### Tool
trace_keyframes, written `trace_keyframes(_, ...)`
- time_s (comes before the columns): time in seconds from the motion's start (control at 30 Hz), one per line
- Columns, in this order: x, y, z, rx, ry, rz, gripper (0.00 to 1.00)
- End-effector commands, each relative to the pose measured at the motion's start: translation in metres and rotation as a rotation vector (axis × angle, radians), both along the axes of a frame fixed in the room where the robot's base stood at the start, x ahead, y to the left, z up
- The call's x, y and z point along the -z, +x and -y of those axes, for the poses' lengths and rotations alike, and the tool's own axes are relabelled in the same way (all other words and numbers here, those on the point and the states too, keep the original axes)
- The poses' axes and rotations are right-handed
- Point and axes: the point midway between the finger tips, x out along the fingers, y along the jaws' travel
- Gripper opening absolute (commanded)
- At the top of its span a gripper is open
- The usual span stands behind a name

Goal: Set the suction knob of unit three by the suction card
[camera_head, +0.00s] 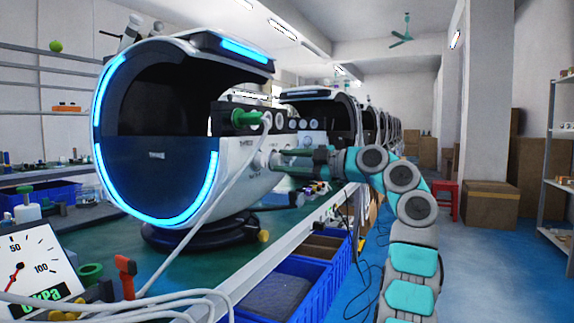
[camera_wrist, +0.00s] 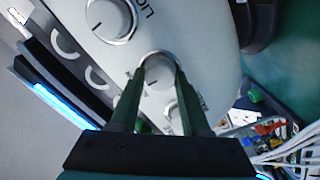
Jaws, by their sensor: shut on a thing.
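The white and dark facial machine (camera_head: 240,175) with a glowing blue ring stands on the green bench at the left; small lettering on its dark front is too small to read surely. My gripper (camera_head: 277,158) reaches its right side from the right. In the wrist view my gripper (camera_wrist: 160,74) is shut on a round grey knob (camera_wrist: 160,70), one green finger on each side. The knob's pointer line is hard to make out, and its label is partly hidden by the fingers.
A gauge display (camera_head: 38,265) with a red needle and kPa stands at lower left. White hoses (camera_head: 205,215) cross the front. Blue bins (camera_head: 285,290) hang below the bench.

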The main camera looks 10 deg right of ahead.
Motion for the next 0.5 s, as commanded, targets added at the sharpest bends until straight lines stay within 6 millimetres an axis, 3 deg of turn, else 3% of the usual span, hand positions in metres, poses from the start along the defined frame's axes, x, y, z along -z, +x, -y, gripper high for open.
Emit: trace_keyframes(0.5, 0.0019, -0.001, -0.0028, -0.005, 0.256, -0.355, 0.0)
